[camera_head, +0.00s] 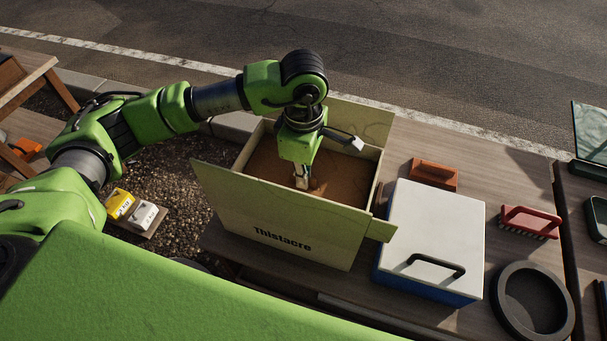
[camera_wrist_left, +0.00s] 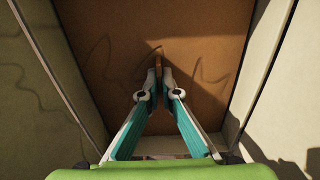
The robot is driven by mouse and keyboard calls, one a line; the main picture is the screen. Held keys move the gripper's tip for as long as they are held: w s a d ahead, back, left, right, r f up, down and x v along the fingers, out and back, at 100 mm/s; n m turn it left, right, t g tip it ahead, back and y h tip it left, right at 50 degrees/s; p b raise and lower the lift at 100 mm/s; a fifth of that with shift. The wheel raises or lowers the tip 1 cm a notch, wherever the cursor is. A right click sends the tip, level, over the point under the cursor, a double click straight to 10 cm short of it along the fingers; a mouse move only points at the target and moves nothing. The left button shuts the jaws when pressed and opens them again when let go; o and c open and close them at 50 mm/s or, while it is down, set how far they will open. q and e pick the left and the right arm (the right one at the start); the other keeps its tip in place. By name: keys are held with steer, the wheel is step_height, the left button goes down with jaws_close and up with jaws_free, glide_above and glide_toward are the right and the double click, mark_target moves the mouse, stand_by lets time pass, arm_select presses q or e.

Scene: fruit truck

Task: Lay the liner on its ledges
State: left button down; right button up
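The liner, a flat brown board (camera_head: 262,169), lies level inside an open pale box marked "Thistacre" (camera_head: 226,206). In the left wrist view the liner (camera_wrist_left: 205,45) spans between the box walls, with a small upright brown tab (camera_wrist_left: 158,61) on it. My left gripper (camera_head: 302,184) reaches straight down into the box. Its fingertips (camera_wrist_left: 159,82) are close together around the tab, with the tab between them. Thin lines run along both side walls in the wrist view; I cannot tell whether the liner touches any ledge. My right gripper is out of view.
The box's flaps stand open, one toward the left front (camera_head: 215,190). Right of the box are a blue cooler with a white lid (camera_head: 433,225), an orange-brown block (camera_head: 434,174), a red brush (camera_head: 530,221) and a dark round dish (camera_head: 532,301). Yellow and white items (camera_head: 120,203) lie left.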

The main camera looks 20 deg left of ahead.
arm_select(q)
steer(key=shift+f+b, duration=0.25)
steer(key=shift+b, duration=0.2)
stand_by(0.8)
steer(key=c, duration=2.2)
jaws_free()
step_height(320, 180, up, 12)
